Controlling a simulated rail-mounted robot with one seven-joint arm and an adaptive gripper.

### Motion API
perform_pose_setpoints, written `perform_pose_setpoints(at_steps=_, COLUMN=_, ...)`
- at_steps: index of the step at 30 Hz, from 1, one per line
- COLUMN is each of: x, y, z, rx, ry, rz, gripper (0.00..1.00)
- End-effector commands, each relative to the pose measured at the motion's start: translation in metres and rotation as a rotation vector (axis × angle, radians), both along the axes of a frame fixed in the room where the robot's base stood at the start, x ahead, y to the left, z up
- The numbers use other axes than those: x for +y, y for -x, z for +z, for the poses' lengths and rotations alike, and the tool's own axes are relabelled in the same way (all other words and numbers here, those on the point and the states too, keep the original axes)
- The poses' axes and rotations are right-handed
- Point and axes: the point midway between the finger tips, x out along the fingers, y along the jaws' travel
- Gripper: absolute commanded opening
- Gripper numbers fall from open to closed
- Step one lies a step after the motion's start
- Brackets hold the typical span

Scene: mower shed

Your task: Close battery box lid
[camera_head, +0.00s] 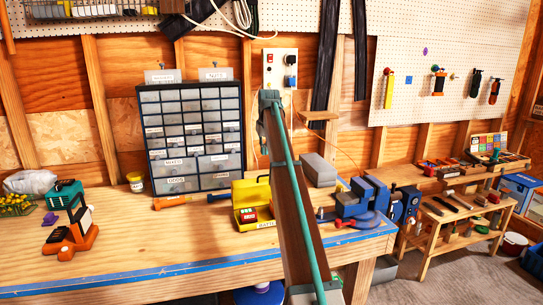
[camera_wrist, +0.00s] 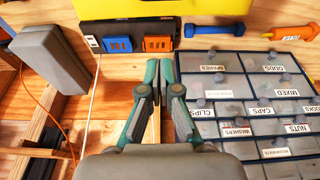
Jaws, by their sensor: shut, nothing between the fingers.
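The yellow battery box (camera_head: 262,226) stands on the workbench in the head view. Its lid (camera_head: 250,193) is raised at the back, and a red item (camera_head: 249,214) shows inside. In the wrist view a large yellow surface (camera_wrist: 165,8) fills the top centre, likely the battery box. A dark strip with blue and orange blocks lies along its lower edge. My gripper (camera_wrist: 159,64) is shut and empty, its fingertips just below that strip in the picture. I see no clear contact. In the head view I cannot clearly make out the fingertips.
The drawer cabinet (camera_head: 192,138) stands left of the box and fills the right of the wrist view (camera_wrist: 245,105). A grey block (camera_head: 318,170) and a blue vise (camera_head: 362,200) are right of the box.

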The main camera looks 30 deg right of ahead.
Motion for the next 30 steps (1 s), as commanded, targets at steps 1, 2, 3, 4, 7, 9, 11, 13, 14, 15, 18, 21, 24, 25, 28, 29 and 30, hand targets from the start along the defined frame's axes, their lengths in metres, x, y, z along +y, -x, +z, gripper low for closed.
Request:
perform_pose_setpoints(at_steps=1, x=0.000, y=-0.001, z=-0.006, rx=0.002, ry=0.000, rz=0.000, gripper=0.00)
perform_pose_setpoints(at_steps=2, x=0.000, y=-0.002, z=-0.011, rx=0.003, ry=0.000, rz=0.000, gripper=0.00)
perform_pose_setpoints(at_steps=3, x=0.000, y=-0.004, z=-0.017, rx=0.004, ry=-0.001, rz=0.000, gripper=0.00)
perform_pose_setpoints(at_steps=4, x=0.000, y=-0.005, z=-0.021, rx=0.004, ry=-0.001, rz=0.000, gripper=0.00)
perform_pose_setpoints(at_steps=7, x=-0.001, y=-0.010, z=-0.040, rx=0.005, ry=-0.001, rz=0.000, gripper=0.00)
perform_pose_setpoints(at_steps=9, x=-0.001, y=-0.015, z=-0.052, rx=0.004, ry=-0.001, rz=0.000, gripper=0.00)
perform_pose_setpoints(at_steps=11, x=-0.002, y=-0.018, z=-0.064, rx=0.005, ry=-0.001, rz=0.000, gripper=0.00)
perform_pose_setpoints(at_steps=13, x=-0.002, y=-0.022, z=-0.077, rx=0.004, ry=-0.001, rz=-0.001, gripper=0.00)
perform_pose_setpoints(at_steps=14, x=-0.003, y=-0.023, z=-0.082, rx=0.004, ry=-0.001, rz=-0.001, gripper=0.00)
perform_pose_setpoints(at_steps=15, x=-0.003, y=-0.024, z=-0.087, rx=0.004, ry=-0.001, rz=-0.001, gripper=0.00)
perform_pose_setpoints(at_steps=18, x=0.001, y=-0.003, z=-0.083, rx=0.001, ry=0.001, rz=-0.001, gripper=0.00)
perform_pose_setpoints(at_steps=21, x=0.002, y=0.007, z=-0.083, rx=0.001, ry=0.001, rz=-0.001, gripper=0.00)
perform_pose_setpoints(at_steps=24, x=0.003, y=0.013, z=-0.083, rx=0.001, ry=0.001, rz=-0.001, gripper=0.00)
perform_pose_setpoints(at_steps=25, x=0.003, y=0.014, z=-0.083, rx=0.001, ry=0.001, rz=-0.001, gripper=0.00)
perform_pose_setpoints(at_steps=28, x=0.003, y=0.016, z=-0.084, rx=0.001, ry=0.001, rz=-0.001, gripper=0.00)
perform_pose_setpoints(at_steps=29, x=0.003, y=0.016, z=-0.084, rx=0.001, ry=0.001, rz=-0.001, gripper=0.00)
perform_pose_setpoints(at_steps=30, x=0.003, y=0.016, z=-0.084, rx=0.002, ry=0.000, rz=-0.001, gripper=0.00)
